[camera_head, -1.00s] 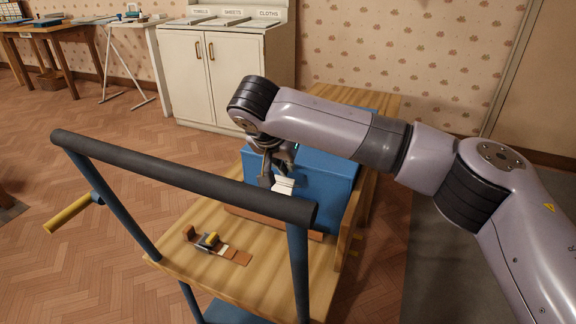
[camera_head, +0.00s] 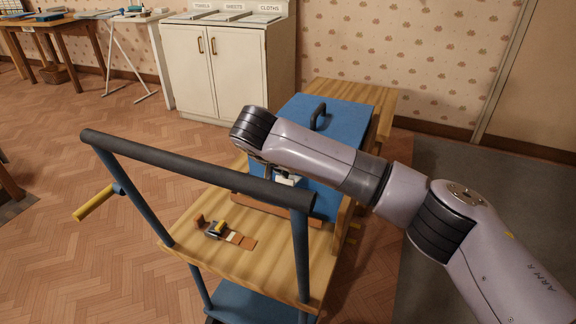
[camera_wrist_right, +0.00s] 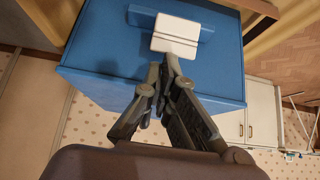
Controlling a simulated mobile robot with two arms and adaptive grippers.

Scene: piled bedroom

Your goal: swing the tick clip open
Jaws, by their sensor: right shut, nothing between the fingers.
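A blue box (camera_head: 338,109) with a dark handle (camera_head: 318,114) on its lid stands on a wooden cart top. A white block-like piece (camera_head: 287,180) sits at the box's near side; it also shows in the right wrist view (camera_wrist_right: 176,32), with a line across it and a blue bar behind. My right gripper (camera_wrist_right: 168,57) is shut and empty, its fingertips at the white piece's edge; contact is unclear. In the head view it is mostly hidden by my arm and the rail. A small dark clip with a yellow part (camera_head: 216,230) lies nearer on the cart. No tick mark is legible.
The cart's black push rail (camera_head: 190,166) crosses in front of the box. The wooden cart top (camera_head: 270,262) is bare near its front. A white cabinet (camera_head: 228,70) and a table (camera_head: 60,28) stand at the back. Parquet floor is free at the left.

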